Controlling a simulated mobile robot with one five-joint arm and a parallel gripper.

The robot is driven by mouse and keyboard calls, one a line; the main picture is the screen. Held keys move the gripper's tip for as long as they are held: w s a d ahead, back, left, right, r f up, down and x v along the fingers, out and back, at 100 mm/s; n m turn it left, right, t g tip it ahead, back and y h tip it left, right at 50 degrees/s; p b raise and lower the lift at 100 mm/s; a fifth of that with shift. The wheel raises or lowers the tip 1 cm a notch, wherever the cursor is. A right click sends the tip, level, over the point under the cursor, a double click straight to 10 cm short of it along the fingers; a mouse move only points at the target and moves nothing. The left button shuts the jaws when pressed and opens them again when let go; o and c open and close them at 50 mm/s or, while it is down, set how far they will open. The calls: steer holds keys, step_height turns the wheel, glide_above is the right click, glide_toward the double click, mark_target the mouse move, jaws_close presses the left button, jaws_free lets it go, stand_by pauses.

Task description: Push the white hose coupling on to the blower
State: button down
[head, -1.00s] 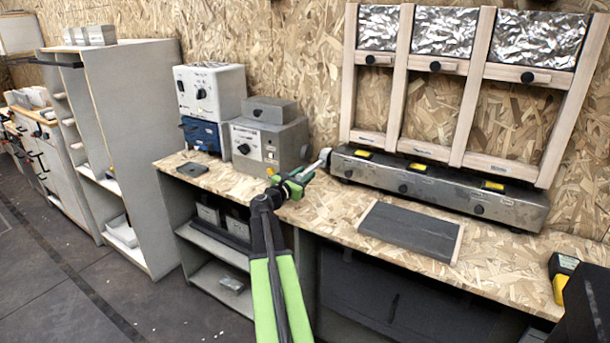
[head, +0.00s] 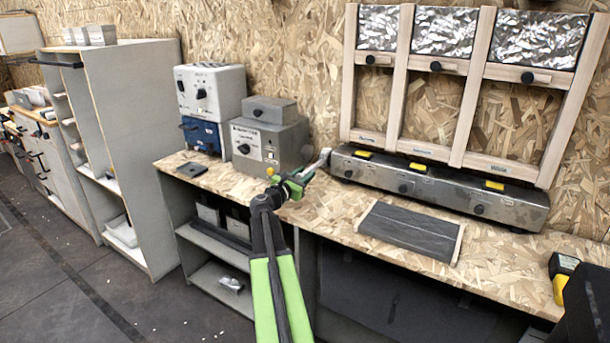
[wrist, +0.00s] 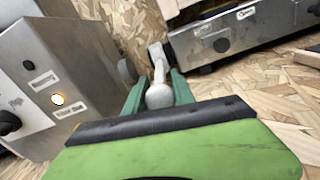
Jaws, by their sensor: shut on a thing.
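My gripper (head: 292,185) is shut on the white hose coupling (head: 322,160), just above the bench in the head view. In the wrist view the coupling (wrist: 157,72) stands out between the green fingers of my gripper (wrist: 159,94), its far end pointing away from me. A grey metal box with a knob, which looks like the blower (head: 264,146), stands to the left of the coupling. In the wrist view the blower (wrist: 38,82) has a round grey stub (wrist: 127,70) on its right side. The coupling is right of this stub and looks apart from it.
A long metal unit (head: 435,188) under a wooden frame with foil panels stands close to the right of the coupling. A dark flat board (head: 412,232) lies on the bench. A white and blue device (head: 210,95) stands left of the blower. The bench front is mostly clear.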

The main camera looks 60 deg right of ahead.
steer(key=w, duration=0.6)
steer(key=shift+w, duration=0.15)
steer(key=c, duration=1.1)
jaws_free()
steer(key=shift+o, duration=0.2)
steer(key=shift+a, duration=0.15)
steer(key=a, duration=1.7)
